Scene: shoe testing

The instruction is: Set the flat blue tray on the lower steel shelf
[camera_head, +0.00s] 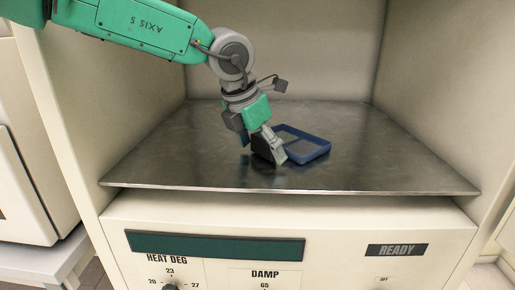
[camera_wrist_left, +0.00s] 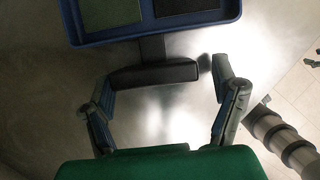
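The flat blue tray (camera_head: 322,150) lies on the steel shelf (camera_head: 400,170), right of my left gripper (camera_head: 272,152). The left wrist view shows the tray's blue rim (camera_wrist_left: 110,37) at the top, with a green panel and a dark panel inside; its far part is cut off. A black handle (camera_wrist_left: 153,76) sticks out from the tray toward my gripper. The left gripper (camera_wrist_left: 165,85) is open, its fingers spread to either side of the handle, with visible gaps. In the head view the gripper hides part of the handle. My right gripper is not in view.
The shelf sits in a cream cabinet with walls on both sides and behind. Below its front edge is a control panel with a dark green display (camera_head: 215,245) and a READY sign (camera_head: 396,249). The shelf's right half is clear.

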